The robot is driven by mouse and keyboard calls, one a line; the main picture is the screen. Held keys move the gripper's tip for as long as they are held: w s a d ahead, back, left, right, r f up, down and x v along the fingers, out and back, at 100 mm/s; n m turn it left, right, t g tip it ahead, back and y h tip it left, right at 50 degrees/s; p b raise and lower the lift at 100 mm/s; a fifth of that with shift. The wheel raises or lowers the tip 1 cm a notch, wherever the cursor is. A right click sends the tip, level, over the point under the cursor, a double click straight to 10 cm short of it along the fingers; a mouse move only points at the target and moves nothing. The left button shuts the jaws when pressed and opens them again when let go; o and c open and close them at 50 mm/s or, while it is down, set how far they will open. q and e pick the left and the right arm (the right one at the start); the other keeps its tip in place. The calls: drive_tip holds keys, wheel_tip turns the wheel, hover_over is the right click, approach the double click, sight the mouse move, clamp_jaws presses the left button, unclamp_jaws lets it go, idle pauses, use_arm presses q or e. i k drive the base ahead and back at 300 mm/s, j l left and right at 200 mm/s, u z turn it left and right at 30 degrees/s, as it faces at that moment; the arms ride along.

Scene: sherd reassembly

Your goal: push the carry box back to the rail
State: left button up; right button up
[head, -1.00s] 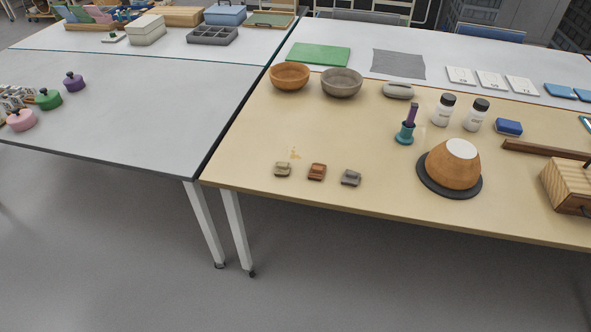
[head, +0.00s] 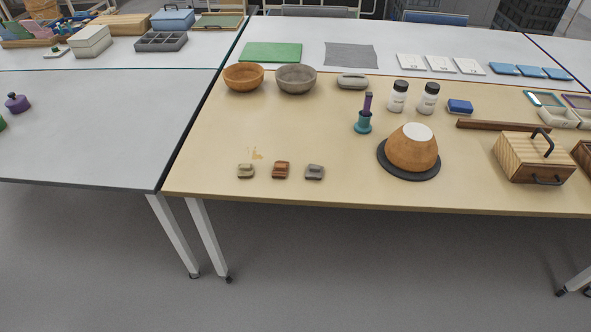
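The carry box (head: 536,160) is a striped light and dark wooden box with a black handle on top and another on its front. It stands upright near the front edge of the tan table, at the right in the head view. The rail (head: 485,124) is a long dark brown wooden strip lying just behind the box. The box top comes up close to the rail in the picture, so I cannot tell how wide the gap is. Neither of my grippers is in view.
An orange pot (head: 412,150) sits upside down on a dark round stand left of the box. A second brown wooden piece (head: 582,152) is cut off at the right edge. A blue block (head: 460,107) and white bottles stand behind. The table front between the pot and box is clear.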

sight(512, 150)
drive_tip(key=z, duration=1.6)
